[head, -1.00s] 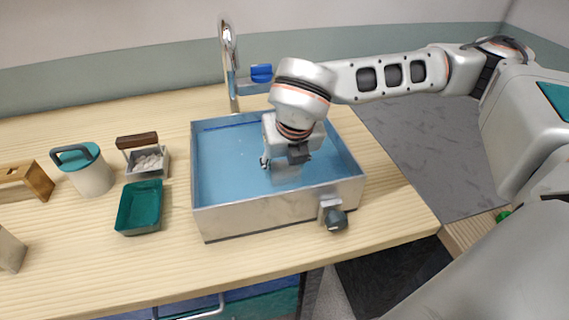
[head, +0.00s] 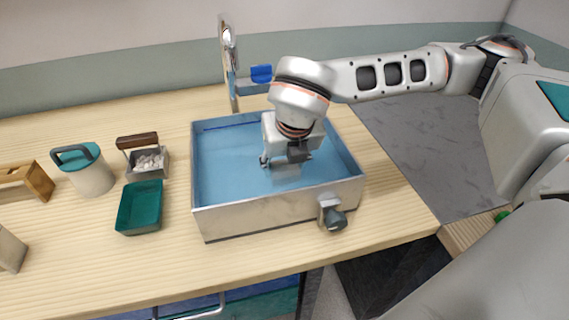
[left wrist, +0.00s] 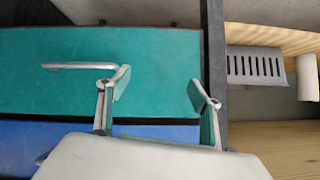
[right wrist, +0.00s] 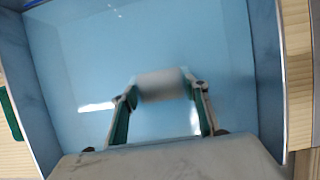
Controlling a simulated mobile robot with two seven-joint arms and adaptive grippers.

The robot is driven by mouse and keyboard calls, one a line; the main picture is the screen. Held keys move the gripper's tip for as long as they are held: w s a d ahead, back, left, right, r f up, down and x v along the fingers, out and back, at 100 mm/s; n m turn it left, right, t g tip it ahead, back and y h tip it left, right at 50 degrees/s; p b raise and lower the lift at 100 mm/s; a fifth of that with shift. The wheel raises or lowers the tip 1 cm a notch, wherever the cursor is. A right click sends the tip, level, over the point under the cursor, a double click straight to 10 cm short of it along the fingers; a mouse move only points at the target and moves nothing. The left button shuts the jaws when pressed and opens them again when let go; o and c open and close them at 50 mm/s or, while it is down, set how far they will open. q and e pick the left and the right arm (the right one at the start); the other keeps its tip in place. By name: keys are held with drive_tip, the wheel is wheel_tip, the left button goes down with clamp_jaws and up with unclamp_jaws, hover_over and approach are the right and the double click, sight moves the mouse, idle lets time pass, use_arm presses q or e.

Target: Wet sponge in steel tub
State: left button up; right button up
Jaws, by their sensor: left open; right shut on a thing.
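The steel tub (head: 270,214) stands on the wooden counter, filled with bluish water. It also fills most of the right wrist view (right wrist: 42,100). My right gripper (head: 283,165) points down inside the tub at the water. In the right wrist view my right gripper (right wrist: 163,105) is shut on a pale, blurred block, the sponge (right wrist: 162,84), held between its fingertips. Whether the sponge is fully under water I cannot tell. My left gripper (left wrist: 160,90) is open and empty in front of a green drawer front (left wrist: 150,60), and it is outside the head view.
A green tray (head: 140,208), a caddy with pale pebbles (head: 148,162), a lidded jug (head: 88,172) and a wooden holder (head: 35,182) stand left of the tub. A faucet (head: 229,65) rises behind it; a dark-knobbed valve (head: 334,216) juts from its front.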

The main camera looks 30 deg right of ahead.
wheel_tip(320, 180, up, 5)
drive_tip(key=shift+f+p, duration=0.1)
drive_tip(key=shift+p, duration=1.15)
wheel_tip(320, 180, up, 2)
drive_tip(key=shift+r+p, duration=0.2)
drive_tip(key=shift+p, duration=0.35)
use_arm(q)
wheel_tip(320, 180, up, 8)
drive_tip(key=w+t+p, duration=0.1)
drive_tip(key=w, duration=0.1)
drive_tip(key=shift+w+p, duration=0.15)
drive_tip(key=shift+p, duration=0.2)
use_arm(e)
wheel_tip(320, 180, up, 4)
drive_tip(key=shift+f, duration=0.25)
use_arm(q)
drive_tip(key=r+p, duration=0.2)
drive_tip(key=r, duration=0.1)
drive_tip(key=shift+w, duration=0.35)
use_arm(e)
wheel_tip(320, 180, up, 5)
